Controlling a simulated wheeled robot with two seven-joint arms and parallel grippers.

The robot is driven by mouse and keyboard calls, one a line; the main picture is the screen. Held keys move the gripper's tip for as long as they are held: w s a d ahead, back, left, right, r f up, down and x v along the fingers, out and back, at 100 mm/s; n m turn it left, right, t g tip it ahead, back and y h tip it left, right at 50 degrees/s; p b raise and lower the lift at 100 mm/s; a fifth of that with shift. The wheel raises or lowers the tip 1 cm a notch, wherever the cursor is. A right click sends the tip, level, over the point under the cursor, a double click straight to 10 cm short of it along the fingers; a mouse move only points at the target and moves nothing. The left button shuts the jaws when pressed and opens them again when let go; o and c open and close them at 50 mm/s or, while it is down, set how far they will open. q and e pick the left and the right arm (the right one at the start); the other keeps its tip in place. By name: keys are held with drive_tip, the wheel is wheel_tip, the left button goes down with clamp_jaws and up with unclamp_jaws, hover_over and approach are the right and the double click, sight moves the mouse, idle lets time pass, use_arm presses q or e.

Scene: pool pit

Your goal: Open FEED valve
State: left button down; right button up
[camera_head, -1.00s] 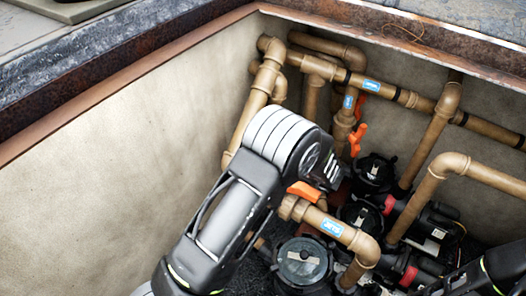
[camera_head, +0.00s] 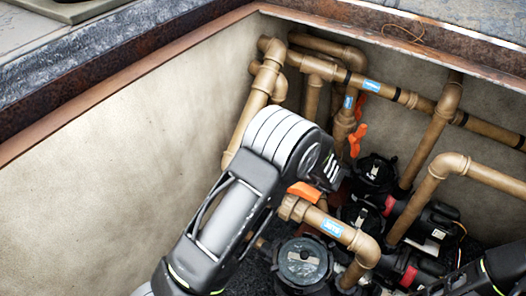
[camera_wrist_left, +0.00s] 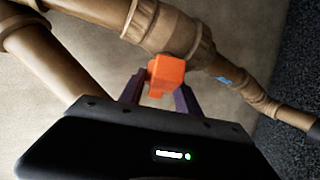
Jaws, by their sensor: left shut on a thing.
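In the left wrist view, my left gripper (camera_wrist_left: 160,90) is shut on an orange valve handle (camera_wrist_left: 166,72), with one dark finger on each side. The handle sits on a brown pipe valve body (camera_wrist_left: 172,30), and a small blue label (camera_wrist_left: 222,79) is farther along that pipe. In the head view, my left arm covers the fingers. Blue labels (camera_head: 332,228) are too small to read, so I cannot tell which valve is FEED.
Brown pipes (camera_head: 440,112) run along the back wall and across the pit. Black pumps (camera_head: 432,232) and a round-lidded strainer (camera_head: 302,262) crowd the lower right. The left pit wall (camera_head: 110,165) is bare. A rusty rim (camera_head: 150,68) edges the pit.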

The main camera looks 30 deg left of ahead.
use_arm(q)
drive_tip(key=shift+r, duration=0.1)
idle(0.3)
drive_tip(key=n+h+p, duration=0.1)
drive_tip(key=n+g+h+p, duration=0.1)
drive_tip(key=p, duration=0.1)
drive_tip(key=shift+a+r, duration=0.15)
drive_tip(key=shift+r, duration=0.15)
drive_tip(key=shift+w+r+n+g+h+p, duration=0.1)
drive_tip(key=shift+n+g+h+p, duration=0.2)
drive_tip(key=shift+n+h+p, duration=0.55)
drive_tip(key=shift+a+n+h+p, duration=0.1)
drive_tip(key=shift+n+h+p, duration=0.25)
drive_tip(key=shift+h+p, duration=0.5)
drive_tip(key=shift+f, duration=0.2)
drive_tip(key=c, duration=0.9)
unclamp_jaws()
drive_tip(key=shift+o, duration=0.2)
drive_tip(key=shift+r, duration=0.1)
drive_tip(key=p+v, duration=0.1)
drive_tip(key=v, duration=0.6)
drive_tip(key=shift+d+r, duration=0.25)
drive_tip(key=shift+d, duration=0.05)
